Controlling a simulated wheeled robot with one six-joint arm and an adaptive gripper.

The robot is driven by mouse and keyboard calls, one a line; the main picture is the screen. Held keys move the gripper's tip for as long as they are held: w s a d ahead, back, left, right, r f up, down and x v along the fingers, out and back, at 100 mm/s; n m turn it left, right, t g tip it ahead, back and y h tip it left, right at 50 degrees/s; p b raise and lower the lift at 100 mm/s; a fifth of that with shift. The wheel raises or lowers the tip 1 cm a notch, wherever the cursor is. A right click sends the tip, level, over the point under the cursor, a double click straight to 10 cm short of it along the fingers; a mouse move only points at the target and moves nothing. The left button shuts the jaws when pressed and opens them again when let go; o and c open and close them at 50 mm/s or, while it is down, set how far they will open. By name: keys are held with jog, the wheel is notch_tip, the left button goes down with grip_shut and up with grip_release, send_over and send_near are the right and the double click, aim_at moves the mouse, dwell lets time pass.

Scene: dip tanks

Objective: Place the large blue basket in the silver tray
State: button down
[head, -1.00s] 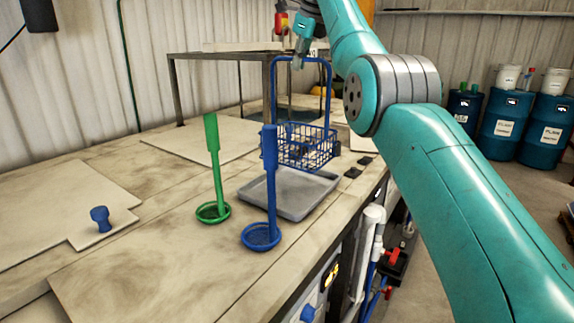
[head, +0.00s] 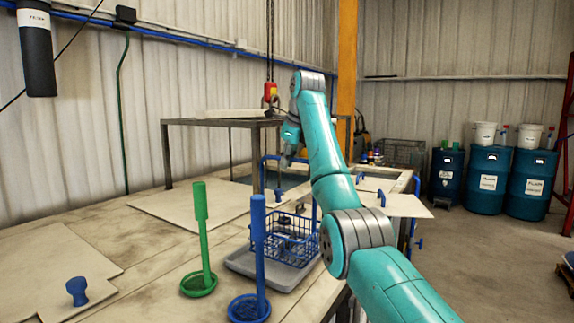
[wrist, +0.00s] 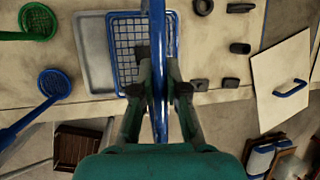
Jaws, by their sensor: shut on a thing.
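The large blue basket (head: 284,244) is a wire mesh basket with a tall hoop handle. It hangs upright from my gripper (head: 284,163), which is shut on the top of the handle. The silver tray (head: 243,262) lies flat on the bench, and the basket overlaps its right part in the head view. The wrist view shows the basket (wrist: 127,45) over the tray's right side, with a strip of bare tray (wrist: 94,50) at left. The handle and my gripper (wrist: 160,88) hide part of the basket. I cannot tell whether its bottom touches the tray.
A green strainer (head: 201,245) and a blue strainer (head: 259,265) stand left of and in front of the tray. Small black pieces (wrist: 240,48) lie right of the basket. A blue-handled lid (wrist: 285,85) is farther right. A metal-framed stand (head: 168,150) is behind.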

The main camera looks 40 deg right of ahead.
jog(key=shift+f, duration=0.45)
jog(key=c, duration=1.2)
grip_release()
jog(key=shift+f, duration=0.15)
